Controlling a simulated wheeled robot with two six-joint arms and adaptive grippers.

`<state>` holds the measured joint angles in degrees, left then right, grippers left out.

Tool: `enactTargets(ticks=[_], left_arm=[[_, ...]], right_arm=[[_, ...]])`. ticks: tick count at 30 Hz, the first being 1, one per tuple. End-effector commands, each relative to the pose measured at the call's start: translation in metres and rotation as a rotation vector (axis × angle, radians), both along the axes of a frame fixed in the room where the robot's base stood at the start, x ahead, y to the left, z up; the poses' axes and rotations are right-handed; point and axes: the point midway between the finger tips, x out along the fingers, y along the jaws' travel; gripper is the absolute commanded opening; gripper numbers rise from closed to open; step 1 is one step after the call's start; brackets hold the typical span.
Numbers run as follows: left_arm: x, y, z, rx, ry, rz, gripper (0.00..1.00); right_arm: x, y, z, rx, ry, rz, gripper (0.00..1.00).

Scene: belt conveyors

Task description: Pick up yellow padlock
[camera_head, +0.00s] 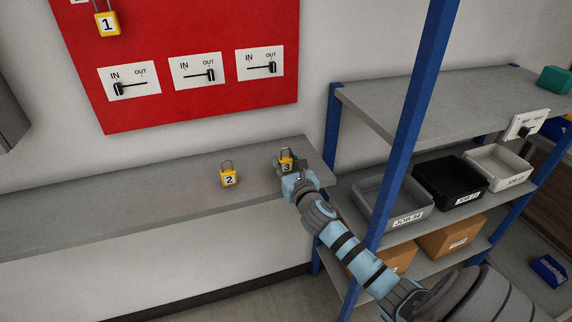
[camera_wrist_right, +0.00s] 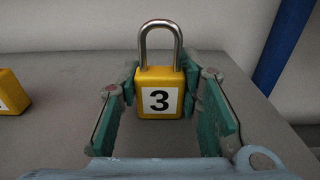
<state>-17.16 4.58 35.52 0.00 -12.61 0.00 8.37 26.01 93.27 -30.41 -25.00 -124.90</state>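A yellow padlock labelled 3 (camera_head: 286,164) stands upright near the right end of the grey wall shelf, its shackle up. The padlock also fills the middle of the right wrist view (camera_wrist_right: 159,100). My right gripper (camera_head: 287,172) is at this padlock, with one green-padded finger on each side of it; the fingers (camera_wrist_right: 160,95) look open, without a clear squeeze on its sides. A second yellow padlock labelled 2 (camera_head: 229,177) stands to its left on the shelf. A third, labelled 1 (camera_head: 107,22), hangs on the red board. My left gripper is not in view.
The red board (camera_head: 200,105) has several IN/OUT sliders above the grey shelf (camera_head: 120,205). A blue-posted rack (camera_head: 405,130) with bins (camera_head: 395,203) and cardboard boxes stands right, close to my right arm. The shelf's left part is clear.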

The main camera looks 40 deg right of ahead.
Motion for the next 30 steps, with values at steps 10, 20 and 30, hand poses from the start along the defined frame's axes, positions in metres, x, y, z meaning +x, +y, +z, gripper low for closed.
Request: enactTargets(ticks=[10, 20, 30], left_arm=[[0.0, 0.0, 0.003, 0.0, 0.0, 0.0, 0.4], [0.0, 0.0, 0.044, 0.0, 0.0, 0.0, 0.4], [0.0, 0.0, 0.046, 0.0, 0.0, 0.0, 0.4]], right_arm=[[0.0, 0.0, 0.005, 0.001, 0.0, 0.0, 0.02], [0.0, 0.0, 0.086, -0.001, -0.004, 0.002, 0.02], [0.0, 0.0, 0.101, 0.001, 0.0, 0.0, 0.02]])
